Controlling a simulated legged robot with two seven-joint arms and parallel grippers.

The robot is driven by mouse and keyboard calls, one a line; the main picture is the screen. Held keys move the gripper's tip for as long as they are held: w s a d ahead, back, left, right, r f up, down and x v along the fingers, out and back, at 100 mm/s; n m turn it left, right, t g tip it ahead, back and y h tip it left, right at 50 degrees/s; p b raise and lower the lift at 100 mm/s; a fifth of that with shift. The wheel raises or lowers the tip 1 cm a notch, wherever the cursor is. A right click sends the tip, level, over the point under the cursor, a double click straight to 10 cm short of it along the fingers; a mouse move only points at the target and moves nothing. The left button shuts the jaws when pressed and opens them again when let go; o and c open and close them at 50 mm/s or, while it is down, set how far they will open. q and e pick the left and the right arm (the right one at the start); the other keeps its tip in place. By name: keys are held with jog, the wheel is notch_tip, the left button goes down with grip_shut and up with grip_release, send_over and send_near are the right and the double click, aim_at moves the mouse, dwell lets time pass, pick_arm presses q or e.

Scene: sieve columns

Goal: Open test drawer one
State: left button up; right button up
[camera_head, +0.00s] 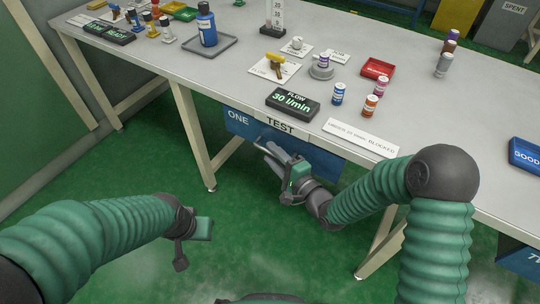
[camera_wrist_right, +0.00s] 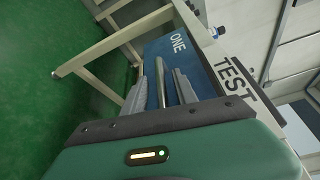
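Test drawer one has a blue front (camera_head: 237,122) marked ONE, under the table edge below a TEST label (camera_head: 281,126). It also shows in the right wrist view (camera_wrist_right: 205,72). The drawer looks shut. My right gripper (camera_head: 268,154) is at the drawer front. In the right wrist view its two grey fingers (camera_wrist_right: 172,82) stand apart, with a thin bar-like handle (camera_wrist_right: 183,88) seemingly between them. Whether they touch the handle is unclear. My left gripper (camera_head: 190,240) is low over the floor at the left, away from the table; its fingers are not clear.
The grey table (camera_head: 210,85) carries a FLOW 30 l/min display (camera_head: 292,104), several small bottles, a red tray (camera_head: 377,68) and a BLOCKED sign (camera_head: 360,138). A table leg (camera_head: 193,135) stands left of the drawer. Green floor lies open in front.

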jog(key=shift+x, duration=0.9)
grip_shut()
jog(key=shift+s+f, duration=0.1)
dwell(0.7)
